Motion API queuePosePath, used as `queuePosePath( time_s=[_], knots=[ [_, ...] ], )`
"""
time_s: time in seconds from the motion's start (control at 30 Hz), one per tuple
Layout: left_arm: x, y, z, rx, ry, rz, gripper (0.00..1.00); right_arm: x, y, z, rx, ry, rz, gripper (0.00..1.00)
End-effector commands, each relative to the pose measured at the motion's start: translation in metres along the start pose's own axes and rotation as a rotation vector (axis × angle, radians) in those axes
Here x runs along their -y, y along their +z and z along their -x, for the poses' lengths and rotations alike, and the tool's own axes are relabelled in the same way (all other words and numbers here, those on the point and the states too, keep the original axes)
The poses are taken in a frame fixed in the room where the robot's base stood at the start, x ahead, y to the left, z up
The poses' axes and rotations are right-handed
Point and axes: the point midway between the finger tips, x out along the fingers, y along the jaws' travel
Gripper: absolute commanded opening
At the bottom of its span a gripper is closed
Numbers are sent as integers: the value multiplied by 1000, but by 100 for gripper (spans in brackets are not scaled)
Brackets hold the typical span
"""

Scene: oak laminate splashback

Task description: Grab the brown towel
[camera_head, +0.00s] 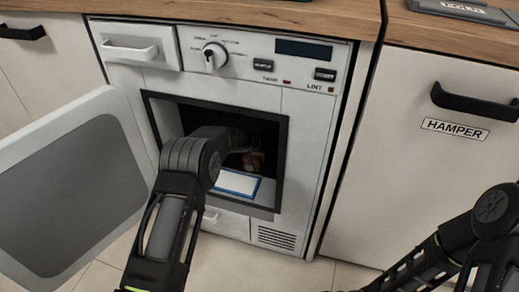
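The dryer (300,100) stands open, with its door (70,190) swung out to the left. A small brownish patch (253,161) shows in the dark drum; it may be the brown towel, but its shape is too dark to make out. My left arm reaches through the opening, and its gripper end (241,143) is in the dark near that patch. I cannot see its fingers or whether they touch anything. My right arm is at the lower right, and its gripper is out of the picture.
A white, blue-edged flat item (237,183) lies at the opening's lower edge. The opening's dark frame (281,165) closely surrounds my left arm. A wooden worktop (250,14) runs above.

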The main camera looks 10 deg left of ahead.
Motion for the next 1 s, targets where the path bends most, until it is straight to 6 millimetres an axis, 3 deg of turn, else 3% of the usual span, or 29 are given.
queuePosePath(
  time_s=[0.17,1.0],
  knots=[
    [0,0,0,0,0,0,81,0,0,0,0,0,0,36],
    [0,0,0,0,0,0,12,0,0,0,0,0,0,36]
  ],
)
